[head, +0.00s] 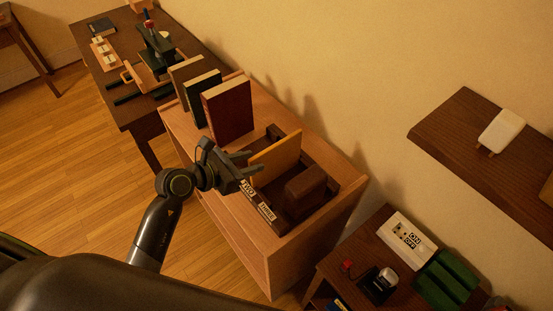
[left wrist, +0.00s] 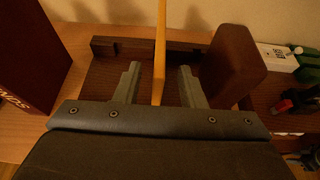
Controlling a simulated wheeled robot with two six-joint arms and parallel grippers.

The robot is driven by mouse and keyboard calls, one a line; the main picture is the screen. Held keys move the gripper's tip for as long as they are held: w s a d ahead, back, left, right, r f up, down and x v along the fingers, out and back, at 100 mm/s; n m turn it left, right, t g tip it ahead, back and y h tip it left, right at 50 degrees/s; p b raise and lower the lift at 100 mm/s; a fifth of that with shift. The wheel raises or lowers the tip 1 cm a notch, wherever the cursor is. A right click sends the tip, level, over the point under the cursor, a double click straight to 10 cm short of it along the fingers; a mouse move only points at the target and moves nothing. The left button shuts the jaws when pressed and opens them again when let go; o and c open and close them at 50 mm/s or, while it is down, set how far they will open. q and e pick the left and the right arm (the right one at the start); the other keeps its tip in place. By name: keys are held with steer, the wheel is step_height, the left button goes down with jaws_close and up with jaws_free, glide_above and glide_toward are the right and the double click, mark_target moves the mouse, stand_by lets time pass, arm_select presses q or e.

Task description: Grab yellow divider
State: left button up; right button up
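The yellow divider (head: 275,158) stands upright in a dark wooden tray (head: 322,209) on top of the light wood cabinet. My left gripper (head: 246,168) is at the divider's near left end in the head view. In the left wrist view the divider (left wrist: 160,50) shows edge-on between the two fingers of my left gripper (left wrist: 158,88). The fingers are open, with a gap visible on each side of the divider. My right gripper is not in view.
A brown block (head: 305,190) stands in the tray right of the divider. A dark red book (head: 228,110) and other upright books stand to the left. A low desk (head: 338,262) with a switch panel (head: 406,240) is at right.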

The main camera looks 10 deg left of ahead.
mark_target(262, 156)
arm_select(q)
steer(key=shift+w+d, duration=0.15)
steer(key=shift+w, duration=0.05)
steer(key=x, duration=0.1)
steer(key=p+x, duration=0.2)
steer(key=x, duration=0.1)
steer(key=shift+w+r, duration=0.15)
steer(key=shift+r, duration=0.2)
steer(key=shift+w+d+f, duration=0.2)
steer(key=shift+w, duration=0.05)
jaws_close()
